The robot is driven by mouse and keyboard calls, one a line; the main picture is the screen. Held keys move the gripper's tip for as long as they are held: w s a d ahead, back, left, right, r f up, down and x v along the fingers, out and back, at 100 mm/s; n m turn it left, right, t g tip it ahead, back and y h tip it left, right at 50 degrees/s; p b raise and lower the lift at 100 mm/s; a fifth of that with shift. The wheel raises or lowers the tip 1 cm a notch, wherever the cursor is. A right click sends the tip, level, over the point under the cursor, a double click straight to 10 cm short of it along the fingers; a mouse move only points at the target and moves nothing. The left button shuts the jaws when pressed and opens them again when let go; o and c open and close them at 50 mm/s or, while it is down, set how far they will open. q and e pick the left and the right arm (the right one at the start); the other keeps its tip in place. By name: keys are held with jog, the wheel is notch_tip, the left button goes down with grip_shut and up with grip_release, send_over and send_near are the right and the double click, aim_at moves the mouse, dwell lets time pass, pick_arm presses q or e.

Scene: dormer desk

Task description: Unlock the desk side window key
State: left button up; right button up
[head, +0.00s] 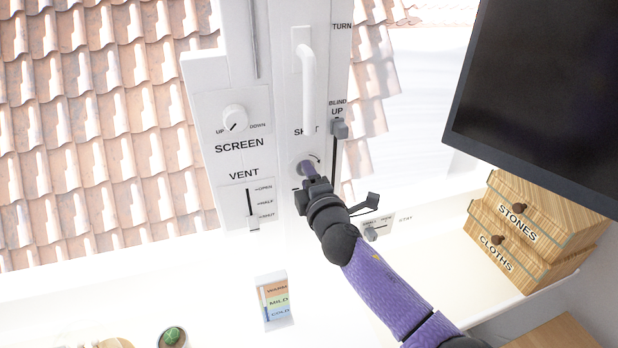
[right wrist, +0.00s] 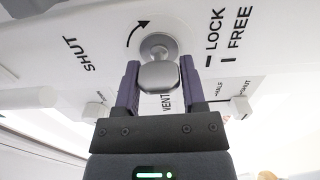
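The key is a grey rounded knob (right wrist: 158,76) on a round silver base in the white window frame, with a curved arrow beside it. LOCK and FREE marks (right wrist: 228,38) are printed to its right in the right wrist view. My right gripper (right wrist: 159,84) has its purple fingers close against both sides of the knob, with no clear gap, and looks shut on it. In the head view my right gripper (head: 309,172) reaches the frame below the white handle (head: 309,90) and mostly hides the key. My left gripper is not in view.
The SCREEN dial (head: 235,118), VENT slider (head: 250,208), BLIND slider (head: 340,130) and STAY slider (head: 371,233) surround the key. A dark monitor (head: 550,85) hangs at right above wooden boxes (head: 525,235). A colour card (head: 275,300) and a cactus (head: 172,337) are lower left.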

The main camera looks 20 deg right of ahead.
jog(key=o, duration=0.4)
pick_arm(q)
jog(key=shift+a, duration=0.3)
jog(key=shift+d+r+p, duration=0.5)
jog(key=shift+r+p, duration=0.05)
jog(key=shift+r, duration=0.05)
pick_arm(e)
jog(key=s, duration=1)
jog(key=shift+d, duration=0.15)
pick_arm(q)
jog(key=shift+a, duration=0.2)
